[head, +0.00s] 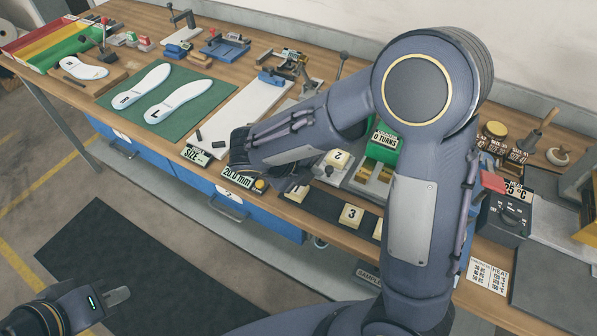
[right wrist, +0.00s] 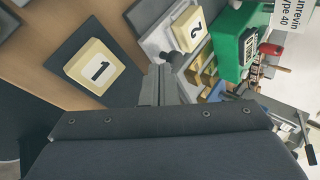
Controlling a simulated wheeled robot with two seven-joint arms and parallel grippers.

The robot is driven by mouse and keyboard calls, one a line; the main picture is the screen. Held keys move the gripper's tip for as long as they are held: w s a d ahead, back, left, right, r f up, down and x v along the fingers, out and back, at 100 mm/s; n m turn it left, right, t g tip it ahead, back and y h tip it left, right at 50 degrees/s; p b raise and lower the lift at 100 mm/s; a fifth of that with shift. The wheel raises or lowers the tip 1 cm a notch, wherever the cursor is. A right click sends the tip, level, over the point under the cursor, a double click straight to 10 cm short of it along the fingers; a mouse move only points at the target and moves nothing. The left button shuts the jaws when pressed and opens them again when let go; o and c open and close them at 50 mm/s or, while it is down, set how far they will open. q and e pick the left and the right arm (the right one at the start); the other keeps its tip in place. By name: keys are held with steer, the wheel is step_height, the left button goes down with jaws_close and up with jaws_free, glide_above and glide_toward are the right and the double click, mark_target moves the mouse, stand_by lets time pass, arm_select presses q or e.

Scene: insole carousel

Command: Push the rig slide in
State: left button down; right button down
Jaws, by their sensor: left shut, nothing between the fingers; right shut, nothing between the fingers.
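The rig has a green block (right wrist: 238,40) with a small counter, and it shows partly behind my right arm in the head view (head: 383,143). A pale grey slide plate (right wrist: 155,28) sticks out at its near side, carrying a cream block marked 2 (right wrist: 190,28). My right gripper (right wrist: 163,72) is shut and empty, close to the plate's near edge; I cannot tell whether it touches. In the head view my forearm mostly hides that gripper. My left gripper (head: 122,295) is shut and empty, low at the left, away from the table.
A cream block marked 1 (right wrist: 100,68) lies on a dark pad beside my right gripper. Insoles (head: 180,98) lie on a green mat, and a yellow-knobbed display (head: 243,177) stands at the front edge. The dark floor mat is clear.

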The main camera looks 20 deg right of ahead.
mark_target(333, 153)
steer(key=shift+w+d, duration=0.15)
steer(key=shift+d, duration=0.3)
steer(key=w+d+p, duration=0.2)
steer(key=w+d, duration=0.1)
steer(key=w+d+p, duration=0.2)
steer(key=d, duration=0.1)
steer(key=shift+w+d, duration=0.4)
